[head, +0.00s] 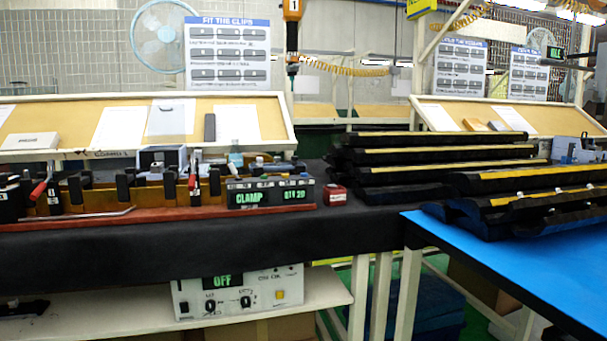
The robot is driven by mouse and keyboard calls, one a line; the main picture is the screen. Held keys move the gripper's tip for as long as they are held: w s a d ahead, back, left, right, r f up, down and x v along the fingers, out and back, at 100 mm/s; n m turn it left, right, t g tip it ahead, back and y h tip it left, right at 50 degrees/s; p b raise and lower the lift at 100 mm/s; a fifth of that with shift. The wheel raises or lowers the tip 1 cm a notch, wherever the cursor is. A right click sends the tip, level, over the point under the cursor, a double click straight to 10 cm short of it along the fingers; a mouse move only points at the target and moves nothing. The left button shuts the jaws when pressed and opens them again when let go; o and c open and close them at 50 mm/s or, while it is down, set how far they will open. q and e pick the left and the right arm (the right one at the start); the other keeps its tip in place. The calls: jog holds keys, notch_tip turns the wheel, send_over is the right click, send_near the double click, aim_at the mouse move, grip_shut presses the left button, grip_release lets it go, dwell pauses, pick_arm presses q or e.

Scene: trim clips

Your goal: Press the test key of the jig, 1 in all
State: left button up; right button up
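The jig (150,213) lies along the black-topped bench at the left, a long red-brown base with black posts and red-handled clamps. Its left part runs near the picture's edge. I cannot tell which of these, if any, is the test key. A small dark red box (336,196) sits just right of the display. Neither of my grippers is in view.
A stack of long black trim parts (430,160) stands right of the jig. More trims lie on the blue table (520,265) at the right. A white unit (240,292) reading "OFF" sits on the shelf below. The bench front (180,250) is clear.

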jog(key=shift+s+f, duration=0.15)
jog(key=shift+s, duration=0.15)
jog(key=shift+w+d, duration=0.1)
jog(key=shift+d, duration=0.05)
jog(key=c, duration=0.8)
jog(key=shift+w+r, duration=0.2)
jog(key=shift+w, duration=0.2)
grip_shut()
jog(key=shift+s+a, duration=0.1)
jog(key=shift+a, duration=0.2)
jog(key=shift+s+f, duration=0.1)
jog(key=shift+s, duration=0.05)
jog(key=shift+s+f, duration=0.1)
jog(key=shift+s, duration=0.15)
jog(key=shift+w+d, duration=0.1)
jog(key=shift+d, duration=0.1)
